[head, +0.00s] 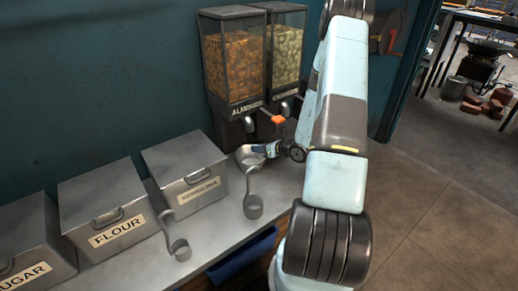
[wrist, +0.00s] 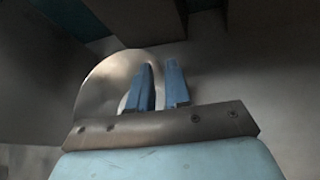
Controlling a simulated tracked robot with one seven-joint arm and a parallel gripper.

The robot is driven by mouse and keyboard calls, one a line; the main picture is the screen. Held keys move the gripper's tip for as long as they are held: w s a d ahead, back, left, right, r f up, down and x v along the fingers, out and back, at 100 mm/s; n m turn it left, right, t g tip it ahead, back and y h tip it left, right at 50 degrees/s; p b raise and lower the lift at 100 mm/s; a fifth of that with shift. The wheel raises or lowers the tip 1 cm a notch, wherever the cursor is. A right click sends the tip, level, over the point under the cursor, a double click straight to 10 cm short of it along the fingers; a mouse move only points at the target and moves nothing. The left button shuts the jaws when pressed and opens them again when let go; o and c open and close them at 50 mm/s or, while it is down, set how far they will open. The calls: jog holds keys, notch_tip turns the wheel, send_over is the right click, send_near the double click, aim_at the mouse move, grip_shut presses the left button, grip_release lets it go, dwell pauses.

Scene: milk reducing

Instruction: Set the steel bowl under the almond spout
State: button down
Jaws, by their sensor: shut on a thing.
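The steel bowl (head: 246,158) is at the back of the metal counter, at the foot of the dispenser labelled almonds (head: 232,62). The almond spout (head: 249,124) is just above the bowl in the head view; I cannot tell whether they line up exactly. My gripper (head: 264,150) comes in from the right and is shut on the bowl's right-side rim. In the wrist view the bowl (wrist: 105,82) shows as a shiny curve on the left, with the blue fingers (wrist: 162,86) at its edge. Whether the bowl's base touches the counter is hidden.
A second dispenser (head: 286,52) with pale nuts stands to the right, with an orange part (head: 278,119) near its base. Two measuring scoops (head: 253,206) (head: 180,249) are on the counter. Lidded metal bins, including flour (head: 108,207), line the wall to the left.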

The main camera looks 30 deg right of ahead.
jog(key=shift+s, duration=0.1)
jog(key=c, duration=1.1)
grip_release()
jog(key=shift+d, duration=0.1)
jog(key=shift+o, duration=0.2)
jog(key=v, duration=1.2)
